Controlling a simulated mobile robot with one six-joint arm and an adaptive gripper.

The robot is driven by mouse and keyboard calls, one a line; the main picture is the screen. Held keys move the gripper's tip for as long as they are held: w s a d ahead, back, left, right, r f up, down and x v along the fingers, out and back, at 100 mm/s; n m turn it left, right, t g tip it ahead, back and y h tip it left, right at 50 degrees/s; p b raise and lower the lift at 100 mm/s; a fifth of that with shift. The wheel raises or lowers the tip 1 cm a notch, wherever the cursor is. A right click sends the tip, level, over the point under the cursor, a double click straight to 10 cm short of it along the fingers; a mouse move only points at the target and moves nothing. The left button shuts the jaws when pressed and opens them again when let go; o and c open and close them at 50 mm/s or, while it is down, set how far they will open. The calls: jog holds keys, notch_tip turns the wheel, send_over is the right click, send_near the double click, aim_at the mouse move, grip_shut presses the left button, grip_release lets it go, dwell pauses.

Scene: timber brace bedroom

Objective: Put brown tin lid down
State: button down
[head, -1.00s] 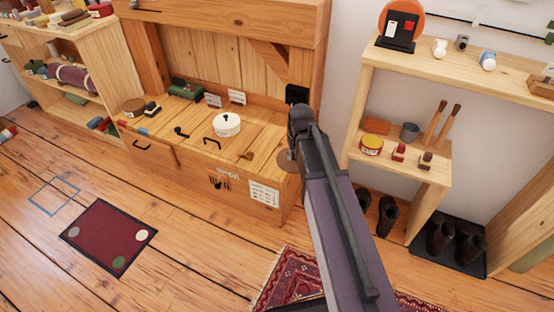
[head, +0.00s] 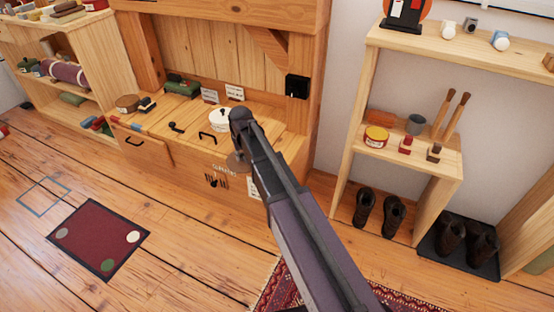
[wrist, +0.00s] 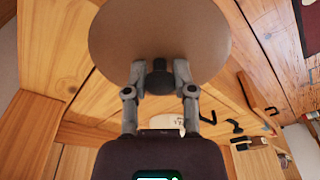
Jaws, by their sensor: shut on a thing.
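The brown tin lid (wrist: 160,35) is a round tan-brown disc at the top of the wrist view. My gripper (wrist: 159,76) is shut on the dark knob at the lid's middle. In the head view the lid (head: 236,162) shows only partly, behind the end of my arm. It is in front of the wooden bench (head: 185,135), in the air as far as I can tell. A round brown tin (head: 127,103) stands at the left of the bench top.
A white lidded pot (head: 219,119) and a green box (head: 182,87) are on the bench. A dark red mat (head: 98,240) with several round spots and a blue square outline (head: 43,196) lie on the floor. Shelves with boots (head: 393,215) stand at right.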

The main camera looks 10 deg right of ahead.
jog(key=shift+a+f, duration=0.1)
jog(key=shift+a, duration=0.15)
jog(key=shift+d, duration=0.1)
jog(key=w+d, duration=0.2)
jog(key=d, duration=0.2)
jog(key=w+d+f+b, duration=0.1)
jog(key=w+d, duration=0.1)
jog(key=d, duration=0.3)
jog(key=w+d, duration=0.3)
jog(key=d, duration=0.2)
jog(key=shift+w+d+f, duration=0.1)
jog(key=shift+d+f, duration=0.05)
jog(key=shift+f, duration=0.05)
jog(key=shift+f+b, duration=0.15)
jog(key=shift+b, duration=0.2)
jog(key=shift+f+b, duration=1.65)
jog(key=shift+f, duration=0.1)
jog(key=shift+c, duration=2.2)
grip_release()
